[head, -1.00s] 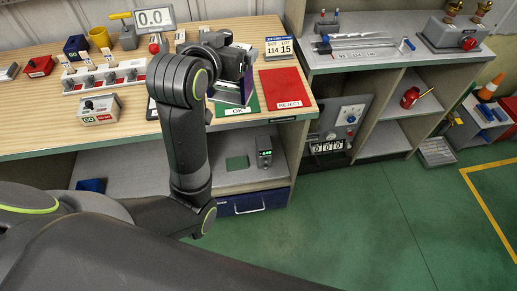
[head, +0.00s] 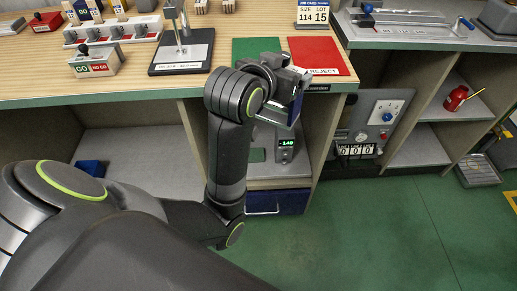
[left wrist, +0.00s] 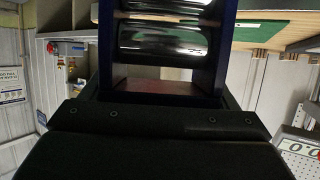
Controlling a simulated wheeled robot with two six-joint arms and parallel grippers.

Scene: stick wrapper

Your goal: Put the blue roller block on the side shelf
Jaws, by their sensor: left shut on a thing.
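My left gripper (head: 296,88) is shut on the blue roller block (head: 295,110), near the bench's front edge beside the green mat. In the left wrist view the block (left wrist: 220,70) fills the upper middle, with dark blue side plates and shiny rollers between them. The jaws hide part of the block in the head view. An open shelf unit (head: 425,145) stands to the right of the bench. A lower shelf (head: 150,160) runs under the bench. I cannot tell which is the side shelf. My right gripper is not in view.
A green mat (head: 250,48) and red reject mat (head: 318,55) lie on the bench (head: 130,85). A small display device (head: 286,145) stands below the block. A red can (head: 456,98) stands in the right shelf unit. A blue item (head: 90,168) lies on the lower shelf.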

